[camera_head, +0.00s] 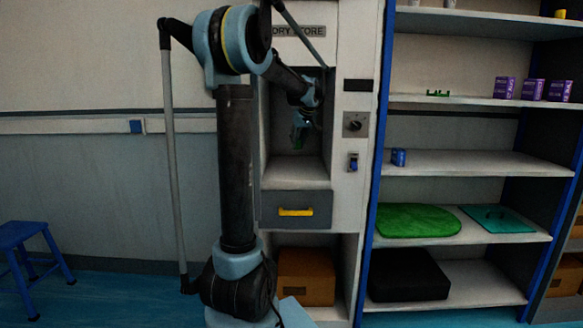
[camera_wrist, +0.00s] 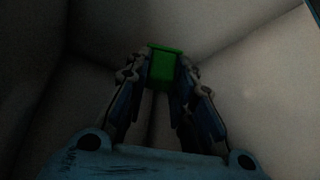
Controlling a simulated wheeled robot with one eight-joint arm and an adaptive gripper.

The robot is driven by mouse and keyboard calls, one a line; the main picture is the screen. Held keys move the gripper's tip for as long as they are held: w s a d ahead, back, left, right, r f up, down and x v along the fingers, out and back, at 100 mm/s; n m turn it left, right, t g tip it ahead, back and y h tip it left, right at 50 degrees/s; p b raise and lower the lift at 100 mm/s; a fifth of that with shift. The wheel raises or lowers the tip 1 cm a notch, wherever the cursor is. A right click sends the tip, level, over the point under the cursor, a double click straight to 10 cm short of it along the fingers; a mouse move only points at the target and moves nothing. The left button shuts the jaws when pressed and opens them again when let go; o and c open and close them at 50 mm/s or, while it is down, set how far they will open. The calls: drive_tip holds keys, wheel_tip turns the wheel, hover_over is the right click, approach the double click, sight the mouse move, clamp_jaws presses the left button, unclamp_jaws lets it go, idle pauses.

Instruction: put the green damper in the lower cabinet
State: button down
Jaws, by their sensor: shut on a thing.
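The green damper (camera_wrist: 166,66) is a small bright green block, held between the fingertips of my gripper (camera_wrist: 160,75) in the wrist view. My gripper is shut on it, with one finger on each side. In the head view my gripper (camera_head: 303,126) reaches into the open upper recess of the white cabinet (camera_head: 345,205), and a bit of the damper (camera_head: 298,141) shows dark green under it. The damper is above the recess floor (camera_head: 297,168). Below are a grey drawer (camera_head: 285,205) with a yellow handle and an open lower compartment holding a brown box (camera_head: 306,276).
Pale recess walls (camera_wrist: 240,75) surround my gripper closely. A knob (camera_head: 355,124) and a switch (camera_head: 353,161) sit right of the recess. A shelf unit (camera_head: 470,162) with purple boxes, a green mat and a black box stands at right. A blue stool (camera_head: 24,237) stands far left.

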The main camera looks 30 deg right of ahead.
sight(298, 146)
drive_tip(key=shift+w+f, duration=0.1)
drive_tip(key=shift+w, duration=0.4)
wheel_tip(298, 146, down, 5)
drive_tip(key=shift+r, duration=0.1)
drive_tip(key=shift+f, duration=2.5)
drive_tip(key=c, duration=1.4)
unclamp_jaws()
drive_tip(key=shift+o, duration=0.2)
drive_tip(key=d+v, duration=0.1)
drive_tip(key=v, duration=1.1)
drive_tip(key=shift+a, duration=0.45)
